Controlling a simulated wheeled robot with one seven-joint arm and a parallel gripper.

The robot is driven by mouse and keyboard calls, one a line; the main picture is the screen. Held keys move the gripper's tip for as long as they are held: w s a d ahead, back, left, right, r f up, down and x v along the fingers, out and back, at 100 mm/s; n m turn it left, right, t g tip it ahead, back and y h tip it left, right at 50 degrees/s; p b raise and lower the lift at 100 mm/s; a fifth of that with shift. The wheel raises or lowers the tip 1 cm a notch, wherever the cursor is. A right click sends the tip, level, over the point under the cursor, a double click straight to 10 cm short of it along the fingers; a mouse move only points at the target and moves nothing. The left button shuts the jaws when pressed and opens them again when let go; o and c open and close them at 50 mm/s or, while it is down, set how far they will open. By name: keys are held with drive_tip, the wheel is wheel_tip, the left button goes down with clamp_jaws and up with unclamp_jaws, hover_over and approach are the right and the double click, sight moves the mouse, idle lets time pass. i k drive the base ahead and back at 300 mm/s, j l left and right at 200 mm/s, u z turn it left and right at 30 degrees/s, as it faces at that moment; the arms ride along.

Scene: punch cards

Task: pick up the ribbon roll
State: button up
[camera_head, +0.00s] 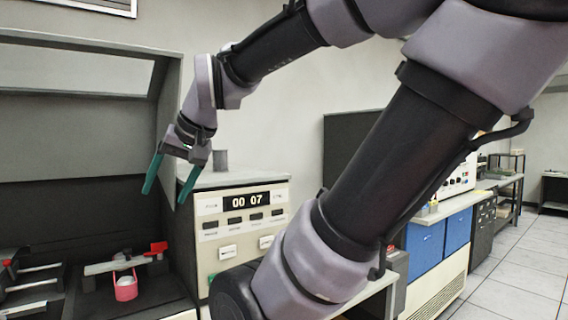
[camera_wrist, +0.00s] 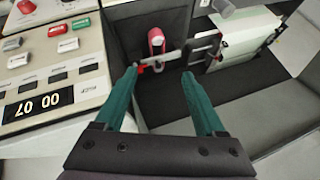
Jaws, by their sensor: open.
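A pinkish-red roll with a white top (camera_head: 125,288), which looks like the ribbon roll, sits low in the dark recess of the machine at the left of the head view. In the wrist view the red and white roll (camera_wrist: 156,40) shows ahead of the fingers, near the top middle. A grey bar with a red end passes next to it. My gripper (camera_head: 165,196) is open and empty, with teal fingers pointing down. It is well above the roll and to its right in the head view. In the wrist view both fingers of my gripper (camera_wrist: 159,73) are apart with nothing between them.
A cream control panel (camera_head: 240,220) reading 00 07 stands right of the recess. A grey cylinder (camera_head: 221,160) stands on its top. A second bar with red parts (camera_head: 35,270) lies at far left. Blue-fronted cabinets (camera_head: 425,248) stand right, beside open tiled floor.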

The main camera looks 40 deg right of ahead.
sight(220, 157)
drive_tip(key=k+j+z, duration=0.1)
drive_tip(key=z, duration=0.7)
drive_tip(key=u, duration=1.95)
drive_tip(key=z, duration=1.95)
drive_tip(key=i+j+z, duration=0.1)
drive_tip(key=i, duration=0.25)
